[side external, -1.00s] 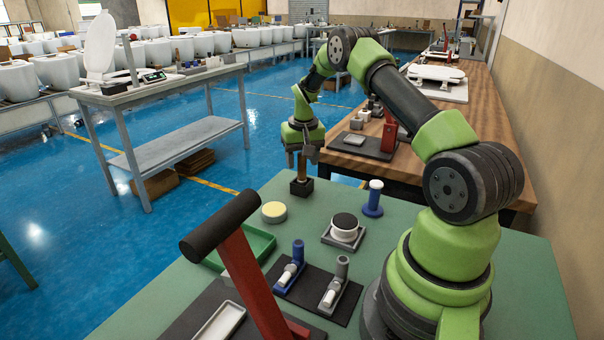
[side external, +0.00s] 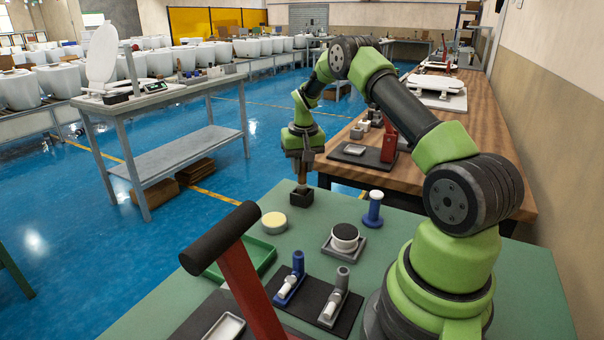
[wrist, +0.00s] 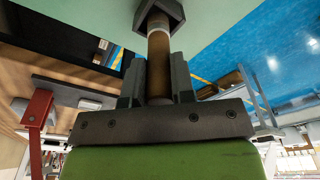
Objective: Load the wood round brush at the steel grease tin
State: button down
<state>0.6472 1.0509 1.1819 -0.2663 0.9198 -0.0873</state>
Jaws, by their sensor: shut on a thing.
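My gripper (side external: 303,166) is shut on the wood round brush (side external: 302,181) and points down at the table's far edge. The brush's brown handle (wrist: 159,60) runs between the fingers in the wrist view, with a pale band near its lower end. That end meets a dark block-shaped holder (side external: 301,197); how deep it sits is hidden. Two round tins stand nearer: one with a pale yellow top (side external: 274,223), one whitish with a dark top (side external: 344,233) on a square grey tray. I cannot tell which is the steel grease tin.
A blue peg stand (side external: 374,209) with a white top stands right of the tins. A green tray (side external: 262,252), a blue fixture (side external: 291,280) and a grey fixture (side external: 334,297) are closer. A red lever with a black handle (side external: 222,238) rises in front.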

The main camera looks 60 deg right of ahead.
notch_tip(320, 180, up, 7)
jog(key=shift+a+f, duration=0.1)
jog(key=a+y, duration=0.4)
jog(key=a, duration=0.5)
jog(key=shift+w+f, duration=0.25)
jog(key=shift+f, duration=1.35)
jog(key=shift+w+f, duration=0.2)
jog(key=shift+f, duration=1.35)
jog(key=shift+f, duration=0.6)
notch_tip(320, 180, up, 7)
